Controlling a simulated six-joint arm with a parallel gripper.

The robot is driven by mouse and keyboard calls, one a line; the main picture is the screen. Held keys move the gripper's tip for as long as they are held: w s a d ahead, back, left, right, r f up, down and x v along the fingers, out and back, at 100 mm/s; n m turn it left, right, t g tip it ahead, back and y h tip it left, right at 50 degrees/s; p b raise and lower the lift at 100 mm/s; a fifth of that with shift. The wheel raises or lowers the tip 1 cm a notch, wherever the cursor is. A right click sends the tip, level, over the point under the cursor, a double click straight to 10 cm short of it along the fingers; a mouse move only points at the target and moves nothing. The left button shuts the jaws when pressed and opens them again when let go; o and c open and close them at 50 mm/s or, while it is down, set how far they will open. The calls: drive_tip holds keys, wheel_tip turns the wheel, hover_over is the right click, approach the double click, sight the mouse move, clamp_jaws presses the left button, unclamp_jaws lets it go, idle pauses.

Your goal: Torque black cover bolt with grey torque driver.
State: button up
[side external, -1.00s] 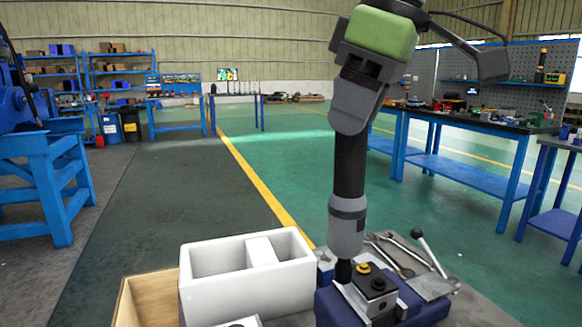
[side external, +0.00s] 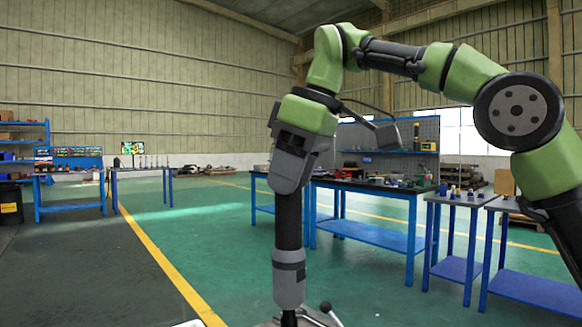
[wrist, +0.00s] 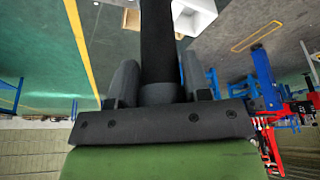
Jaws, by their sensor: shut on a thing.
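My gripper (side external: 291,172) is shut on the torque driver (side external: 289,278), which has a black shaft and a grey lower body. The driver hangs nearly upright, with its dark tip at the bottom edge of the side external view. In the wrist view my gripper (wrist: 158,88) has a finger on each side of the driver's black shaft (wrist: 157,45). The black cover and its bolt are out of view now, so contact between driver tip and bolt cannot be seen.
A lever knob (side external: 326,307) shows low beside the driver. A white divided bin (wrist: 202,14) and a wooden box edge (wrist: 131,19) show in the wrist view. Blue workbenches (side external: 370,233) stand behind, across open green floor.

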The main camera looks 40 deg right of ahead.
sight(292, 226)
drive_tip(key=shift+f, duration=3.5)
idle(2.1)
